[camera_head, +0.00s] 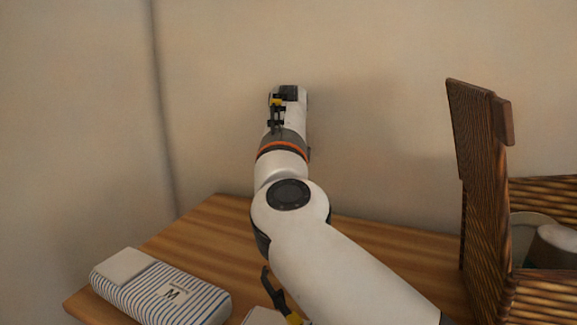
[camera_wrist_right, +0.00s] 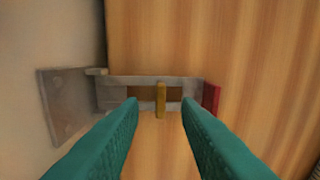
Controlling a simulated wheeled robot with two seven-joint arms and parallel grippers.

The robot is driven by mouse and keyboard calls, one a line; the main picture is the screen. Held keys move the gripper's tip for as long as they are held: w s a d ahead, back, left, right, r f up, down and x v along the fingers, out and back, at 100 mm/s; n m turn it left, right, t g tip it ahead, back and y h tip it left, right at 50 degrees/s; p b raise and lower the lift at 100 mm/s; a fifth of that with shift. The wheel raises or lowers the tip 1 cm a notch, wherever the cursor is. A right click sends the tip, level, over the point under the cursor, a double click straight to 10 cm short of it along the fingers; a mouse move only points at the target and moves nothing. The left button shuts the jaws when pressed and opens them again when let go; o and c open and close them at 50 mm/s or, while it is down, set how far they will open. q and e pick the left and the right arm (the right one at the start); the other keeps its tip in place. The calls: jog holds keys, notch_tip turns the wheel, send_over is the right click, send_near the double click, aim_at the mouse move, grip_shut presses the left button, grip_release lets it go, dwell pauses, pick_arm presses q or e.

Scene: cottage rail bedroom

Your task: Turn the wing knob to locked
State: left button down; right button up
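The lock in the right wrist view is a grey metal frame (camera_wrist_right: 118,94) with a red end piece (camera_wrist_right: 211,98) at its right and a grey plate (camera_wrist_right: 66,103) at its left. A narrow brass-coloured piece, seemingly the wing knob (camera_wrist_right: 160,100), stands upright across the frame's middle. My right gripper (camera_wrist_right: 161,103) is open, its teal fingers to either side of the knob, with a visible gap on each side. I cannot tell how far the tips are from it in depth. In the head view my right arm hides the lock and its fingers.
A wooden tabletop (camera_head: 215,235) stands against the plain wall (camera_head: 370,110). A striped pouch marked M (camera_head: 165,290) lies at its front left. A dark woven basket (camera_head: 480,190) with a raised side and white items inside stands at the right.

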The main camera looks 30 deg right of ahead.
notch_tip(320, 180, up, 9)
jog(key=p, duration=0.2)
dwell(0.6)
